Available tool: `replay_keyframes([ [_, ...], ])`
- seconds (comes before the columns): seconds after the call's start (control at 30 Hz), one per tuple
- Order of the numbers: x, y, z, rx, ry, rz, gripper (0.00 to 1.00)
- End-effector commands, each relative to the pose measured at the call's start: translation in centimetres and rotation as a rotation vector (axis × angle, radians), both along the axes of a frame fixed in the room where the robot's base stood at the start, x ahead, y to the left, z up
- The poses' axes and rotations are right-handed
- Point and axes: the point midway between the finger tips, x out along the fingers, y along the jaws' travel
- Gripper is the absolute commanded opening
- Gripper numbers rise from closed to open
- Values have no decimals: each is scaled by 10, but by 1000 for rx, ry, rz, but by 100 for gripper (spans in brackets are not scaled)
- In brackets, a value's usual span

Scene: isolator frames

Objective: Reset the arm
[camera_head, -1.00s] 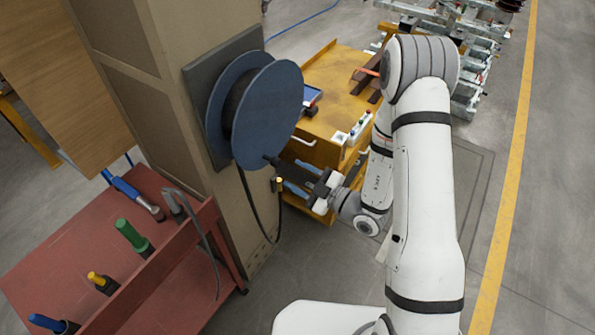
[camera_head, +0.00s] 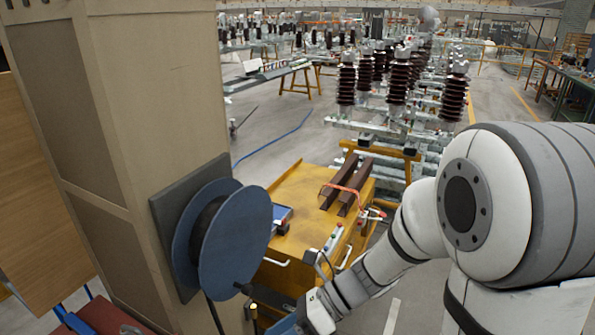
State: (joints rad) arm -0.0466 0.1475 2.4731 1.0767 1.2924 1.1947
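My white arm (camera_head: 535,190) fills the right side of the head view, its large round joint close to the camera. The forearm reaches down and left to my dark gripper (camera_head: 245,289), low in the picture. The gripper tip is at the lower right edge of the blue cable reel (camera_head: 235,240); I cannot tell whether it touches the reel. The fingers are too small and dark to show whether they are open or shut. I see nothing clearly held.
The reel is mounted on a beige column (camera_head: 140,130) at left. A yellow cart (camera_head: 295,225) with brown bars (camera_head: 350,185) stands behind my forearm. Brown insulators (camera_head: 398,82) on metal frames stand beyond. A red bench (camera_head: 100,318) shows at bottom left. Open floor lies around the blue hose (camera_head: 275,140).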

Motion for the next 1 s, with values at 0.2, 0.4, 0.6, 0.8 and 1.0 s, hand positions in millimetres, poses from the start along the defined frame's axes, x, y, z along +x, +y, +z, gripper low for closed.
replay_keyframes([
  [0.2,-23,-57,3,-171,-639,479,46],
  [0.4,-24,-119,16,-364,-1114,1003,46],
  [0.6,-18,-166,41,-539,-1364,1471,46],
  [0.8,-15,-185,54,-612,-1422,1678,46],
  [1.0,-15,-186,55,-613,-1424,1692,46],
])
